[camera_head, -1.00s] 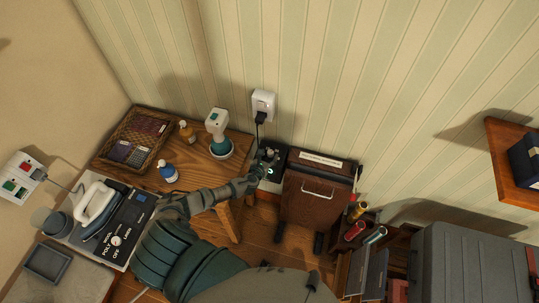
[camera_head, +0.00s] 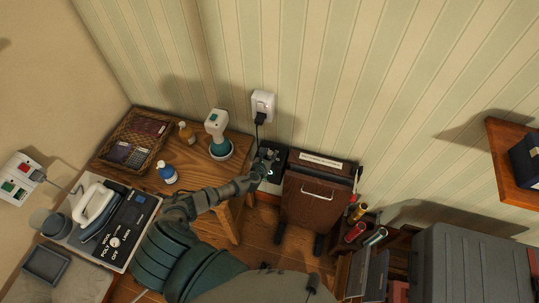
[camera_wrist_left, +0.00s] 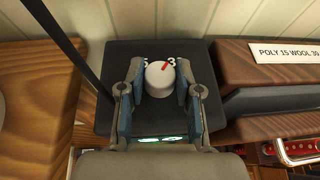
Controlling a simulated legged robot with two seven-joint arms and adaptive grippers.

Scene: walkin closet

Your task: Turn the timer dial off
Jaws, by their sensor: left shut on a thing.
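The timer is a black box (camera_head: 277,153) on the ledge between the wooden table and the brown pressing cabinet. In the left wrist view its dark face (camera_wrist_left: 118,62) carries a white round timer dial (camera_wrist_left: 159,80) with a red pointer mark leaning up and right. Digits show partly behind the dial, and green lit text shows below it. My left gripper (camera_head: 268,160) is at the box. In the left wrist view my left gripper (camera_wrist_left: 160,72) has a finger on each side of the dial and is shut on it. My right gripper is not in view.
A brown cabinet (camera_head: 316,205) stands close right of the timer. A wooden table (camera_head: 196,160) with a steamer (camera_head: 217,130), bottles and a basket stands left. A black cord (camera_wrist_left: 62,45) runs close to the box's left side. A wall socket (camera_head: 263,101) is above.

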